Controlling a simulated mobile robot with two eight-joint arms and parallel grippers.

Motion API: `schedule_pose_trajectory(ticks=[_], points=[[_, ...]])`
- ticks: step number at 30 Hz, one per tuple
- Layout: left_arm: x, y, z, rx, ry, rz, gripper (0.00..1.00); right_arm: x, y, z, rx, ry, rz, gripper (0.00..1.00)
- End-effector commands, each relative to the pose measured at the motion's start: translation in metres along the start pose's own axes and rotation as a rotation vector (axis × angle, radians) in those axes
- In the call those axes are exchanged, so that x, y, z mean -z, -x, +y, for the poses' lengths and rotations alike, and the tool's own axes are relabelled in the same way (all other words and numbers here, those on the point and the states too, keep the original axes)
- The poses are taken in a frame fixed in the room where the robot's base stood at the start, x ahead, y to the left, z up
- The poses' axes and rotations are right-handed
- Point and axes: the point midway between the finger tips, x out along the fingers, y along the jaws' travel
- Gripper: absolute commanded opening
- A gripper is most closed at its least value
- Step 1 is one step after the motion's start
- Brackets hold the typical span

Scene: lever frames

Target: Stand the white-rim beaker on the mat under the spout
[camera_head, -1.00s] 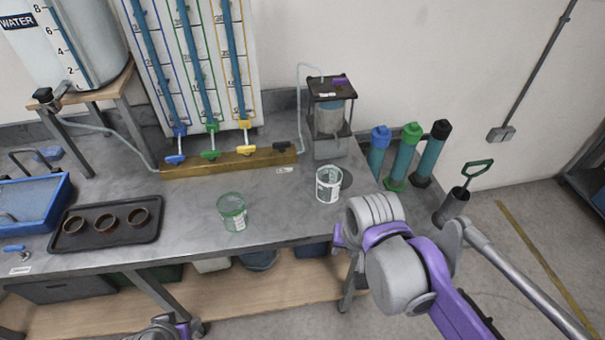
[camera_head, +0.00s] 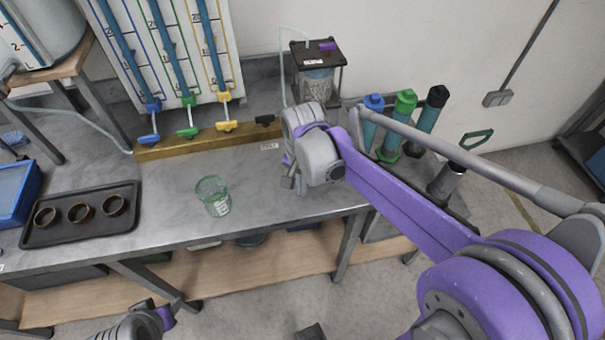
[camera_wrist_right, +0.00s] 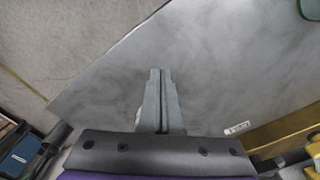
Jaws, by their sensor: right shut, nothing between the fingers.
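My right gripper (camera_head: 297,184) is over the table's right part, and its fingers are together and empty in the wrist view (camera_wrist_right: 160,74). The white-rim beaker does not show in the head view; my right arm covers the place where it stood. A pale sliver beside the fingers in the wrist view is too small to identify. A green-rim beaker (camera_head: 213,196) stands upright on the table, left of my right gripper. I cannot make out the mat or the spout. My left gripper (camera_head: 140,322) is low at the bottom edge, its fingers unclear.
A brass manifold (camera_head: 205,139) with coloured taps runs along the back of the table (camera_head: 165,215). A tank in a dark stand (camera_head: 318,75) is behind my right arm. Capped cylinders (camera_head: 400,120) stand right. A tray of small cups (camera_head: 115,229) lies left.

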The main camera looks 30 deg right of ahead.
Motion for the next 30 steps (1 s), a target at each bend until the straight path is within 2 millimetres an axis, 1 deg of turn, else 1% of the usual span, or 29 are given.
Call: schedule_pose_trajectory(ticks=[1, 3, 4, 9, 12, 23, 26, 30], points=[[-0.001, -0.002, 0.0, 0.0, 0.0, -0.001, 0.5, 0.0, -0.011, 0.0, 0.0, 0.0, 0.0, 0.0], [0.001, 0.001, 0.0, 0.0, 0.0, 0.001, 0.5, 0.015, -0.007, 0.0, 0.0, -0.003, 0.001, 0.0], [0.002, 0.002, 0.0, 0.0, 0.0, 0.001, 0.5, 0.02, -0.006, 0.0, 0.0, -0.003, 0.001, 0.0], [0.003, 0.004, 0.0, 0.0, 0.0, 0.002, 0.5, 0.036, -0.006, 0.0, 0.0, -0.001, 0.001, 0.0], [0.004, 0.004, 0.0, 0.0, 0.0, 0.003, 0.5, 0.039, -0.006, 0.0, 0.0, -0.001, 0.0, 0.0], [0.003, 0.004, 0.0, 0.0, 0.0, 0.002, 0.5, 0.042, -0.006, 0.0, 0.0, 0.0, 0.0, 0.0], [0.003, 0.003, 0.0, 0.0, 0.0, 0.002, 0.5, 0.056, -0.007, 0.0, 0.0, -0.002, 0.001, 0.0], [0.002, 0.002, 0.0, 0.0, 0.0, 0.001, 0.5, 0.088, -0.007, 0.0, -0.001, -0.004, 0.001, 0.0]])
